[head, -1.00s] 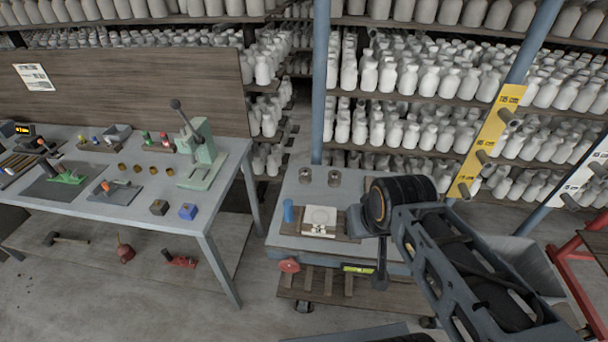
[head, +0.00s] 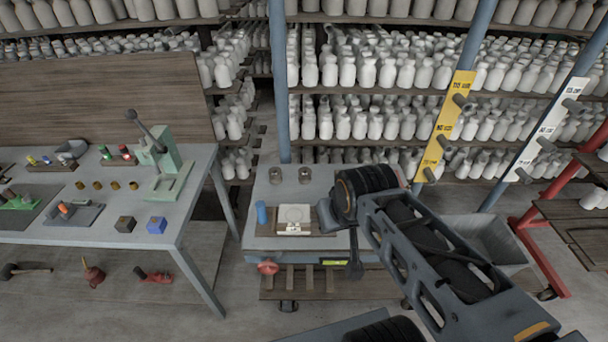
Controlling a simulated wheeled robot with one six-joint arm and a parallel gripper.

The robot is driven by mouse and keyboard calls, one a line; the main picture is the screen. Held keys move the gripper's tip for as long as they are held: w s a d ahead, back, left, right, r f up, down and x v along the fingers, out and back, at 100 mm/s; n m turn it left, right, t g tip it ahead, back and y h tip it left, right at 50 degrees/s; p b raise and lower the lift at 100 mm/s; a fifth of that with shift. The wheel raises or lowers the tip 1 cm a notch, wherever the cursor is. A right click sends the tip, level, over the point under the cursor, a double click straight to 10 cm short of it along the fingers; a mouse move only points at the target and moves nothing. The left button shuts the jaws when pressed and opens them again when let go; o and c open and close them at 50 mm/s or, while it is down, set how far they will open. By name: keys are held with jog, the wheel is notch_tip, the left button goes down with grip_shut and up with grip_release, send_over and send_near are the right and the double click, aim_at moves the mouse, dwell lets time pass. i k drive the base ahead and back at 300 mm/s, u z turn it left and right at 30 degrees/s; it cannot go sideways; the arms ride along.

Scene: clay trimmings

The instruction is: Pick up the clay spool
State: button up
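I cannot pick out the clay spool for certain. Two small grey round pieces, a left one (head: 276,174) and a right one (head: 305,175), stand at the back of the small grey cart (head: 262,190). A white block with a round mark (head: 294,214) lies on a brown board at the cart's front. A blue cylinder (head: 262,213) stands left of the board. My gripper (head: 328,216) is at the arm's far end, over the cart's right part, beside the white block. My arm hides part of the cart, and the fingers are too small to tell open from shut.
A blue post (head: 279,90) rises behind the cart. Shelves of white bottles fill the back. A red frame (head: 535,235) stands right.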

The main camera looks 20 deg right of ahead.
aim_at(305, 173)
jog(key=z, duration=0.95)
jog(key=i, duration=0.7)
jog(key=u, duration=2.4)
